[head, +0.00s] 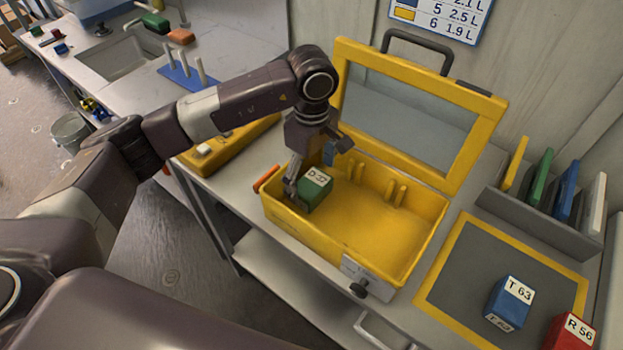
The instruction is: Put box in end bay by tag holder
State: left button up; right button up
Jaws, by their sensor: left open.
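A green box with a white label "D 37" (316,193) sits inside the open yellow case (405,247), at its left end. My left gripper (308,180) is over that end, open, with one finger down at the box's left side and the other part behind it. Whether a finger touches the box is hard to tell. An orange tab (266,179) stands at the case's left outer wall. I cannot tell which is the tag holder. My right gripper is not in view.
The case lid (356,55) stands open behind. Yellow pegs (396,194) rise inside the case. Right of it, a blue box "T 63" (509,301) is on a yellow-edged mat (450,270), with a red box "R 56" (569,333) near its edge. A rack (535,218) holds coloured panels.

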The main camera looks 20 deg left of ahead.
pick_arm(q)
notch_tip(320, 180, up, 10)
jog(key=shift+r, duration=0.25)
dwell(0.5)
